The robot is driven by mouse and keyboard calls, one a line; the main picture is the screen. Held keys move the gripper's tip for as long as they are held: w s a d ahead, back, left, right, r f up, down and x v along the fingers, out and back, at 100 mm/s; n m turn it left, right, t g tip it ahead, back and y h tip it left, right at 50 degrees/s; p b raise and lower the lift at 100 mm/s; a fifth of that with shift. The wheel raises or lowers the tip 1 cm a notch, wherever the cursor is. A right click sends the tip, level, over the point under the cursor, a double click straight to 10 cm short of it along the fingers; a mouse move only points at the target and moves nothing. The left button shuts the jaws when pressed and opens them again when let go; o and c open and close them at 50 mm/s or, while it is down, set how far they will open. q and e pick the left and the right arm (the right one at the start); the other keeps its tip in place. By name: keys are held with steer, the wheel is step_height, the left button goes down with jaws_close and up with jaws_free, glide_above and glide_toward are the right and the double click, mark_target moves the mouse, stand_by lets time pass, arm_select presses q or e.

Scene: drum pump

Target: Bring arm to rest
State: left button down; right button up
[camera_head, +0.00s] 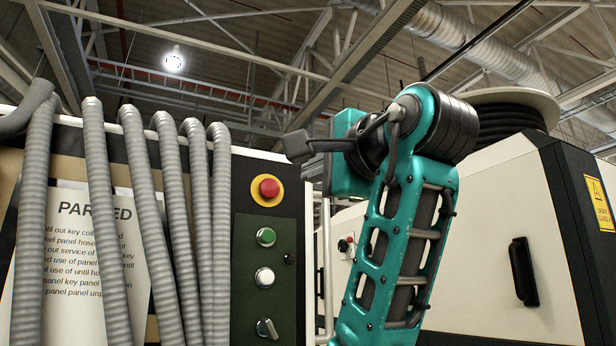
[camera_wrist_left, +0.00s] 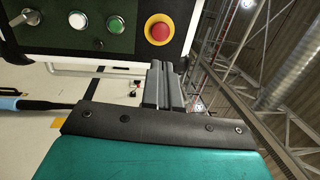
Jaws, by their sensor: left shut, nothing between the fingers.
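My left arm, teal with an open lattice link, rises from the bottom of the head view and bends at a dark joint. My left gripper (camera_head: 297,147) is at its upper left end, pointing left towards the control panel (camera_head: 249,263). Its dark fingers (camera_wrist_left: 162,84) are together and empty, and show in the middle of the left wrist view. There they lie just below the red emergency button (camera_wrist_left: 159,30). In the head view the gripper is above and right of that red button (camera_head: 267,189). I cannot tell the exact gap to the panel. My right gripper is not in view.
Several grey corrugated hoses (camera_head: 110,230) hang over a sign (camera_head: 75,250) left of the panel. The panel has a green button (camera_head: 266,237), a white button (camera_head: 264,277) and a switch (camera_head: 267,328). A cream cabinet (camera_head: 490,250) with a black handle (camera_head: 523,272) stands right.

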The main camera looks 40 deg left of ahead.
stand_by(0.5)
arm_select(q)
steer(key=w+d+f+m+t+h, duration=0.2)
steer(key=w+f+m+t+h, duration=0.35)
steer(key=w+f, duration=1.35)
steer(key=w+d+f+m+t+h, duration=0.1)
steer(key=w+f+t+h, duration=0.1)
steer(key=f, duration=0.6)
steer(key=w+d+f+m+t+h, duration=0.1)
steer(key=w+d+f+m+h, duration=0.15)
steer(key=f, duration=0.65)
steer(key=s+d+f+n+g+h, duration=0.1)
steer(key=s+d+f+h, duration=0.2)
steer(key=f, duration=0.9)
steer(key=s+d+f+n+g+h, duration=0.15)
steer(key=s+f, duration=0.35)
steer(key=f, duration=0.6)
steer(key=s+d+f+n+h, duration=0.1)
steer(key=s+f+h, duration=0.3)
steer(key=f, duration=0.8)
steer(key=s+f+n+h, duration=0.1)
steer(key=s+f+n, duration=0.2)
steer(key=s, duration=0.6)
steer(key=s+d+f+n+g+h, duration=0.1)
steer(key=s+f+n, duration=0.2)
steer(key=s+f, duration=0.5)
steer(key=shift+s+d+n+g, duration=0.25)
steer(key=shift+s+n+g, duration=0.1)
steer(key=shift+s, duration=0.65)
